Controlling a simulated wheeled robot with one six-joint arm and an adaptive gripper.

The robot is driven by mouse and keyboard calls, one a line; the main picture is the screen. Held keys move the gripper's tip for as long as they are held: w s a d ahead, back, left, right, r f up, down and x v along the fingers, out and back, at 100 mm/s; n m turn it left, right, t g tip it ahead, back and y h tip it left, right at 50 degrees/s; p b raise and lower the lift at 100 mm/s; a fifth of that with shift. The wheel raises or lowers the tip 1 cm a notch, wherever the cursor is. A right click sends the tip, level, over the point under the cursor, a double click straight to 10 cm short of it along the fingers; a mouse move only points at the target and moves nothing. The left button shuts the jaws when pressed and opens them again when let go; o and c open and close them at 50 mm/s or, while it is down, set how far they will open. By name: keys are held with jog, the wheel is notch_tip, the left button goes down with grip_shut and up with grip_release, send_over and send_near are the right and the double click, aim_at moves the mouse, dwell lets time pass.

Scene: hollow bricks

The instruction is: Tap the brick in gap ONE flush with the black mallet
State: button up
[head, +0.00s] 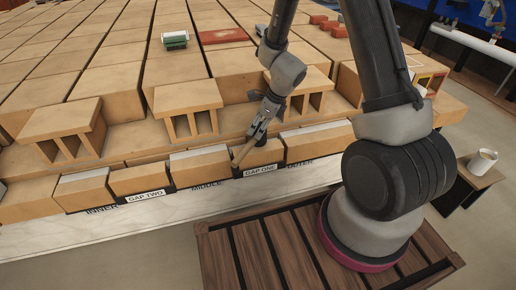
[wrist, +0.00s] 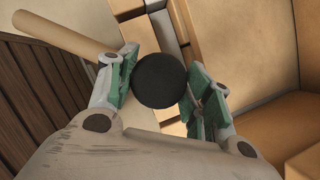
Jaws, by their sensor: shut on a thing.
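My gripper (head: 262,128) is shut on the black mallet, holding it by the round black head (wrist: 158,80) between its green-padded fingers. The mallet's wooden handle (wrist: 65,35) points to the upper left in the wrist view; in the head view the handle (head: 241,152) slants down in front of the front row. The brick in gap ONE (head: 265,157) sits behind the GAP ONE label (head: 260,170), between the MIDDLE brick (head: 200,166) and the OUTER brick (head: 318,142). My gripper and the handle partly cover it. I cannot tell whether it is flush or whether the mallet touches it.
Another brick (head: 140,178) stands behind the GAP TWO label (head: 146,195). Hollow bricks (head: 187,98) stand on the course behind the front row, one close to the right of my gripper. A red block (head: 222,36) lies further back. A stool with a white mug (head: 482,162) is at right.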

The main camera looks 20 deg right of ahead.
jog(key=shift+r, duration=3.05)
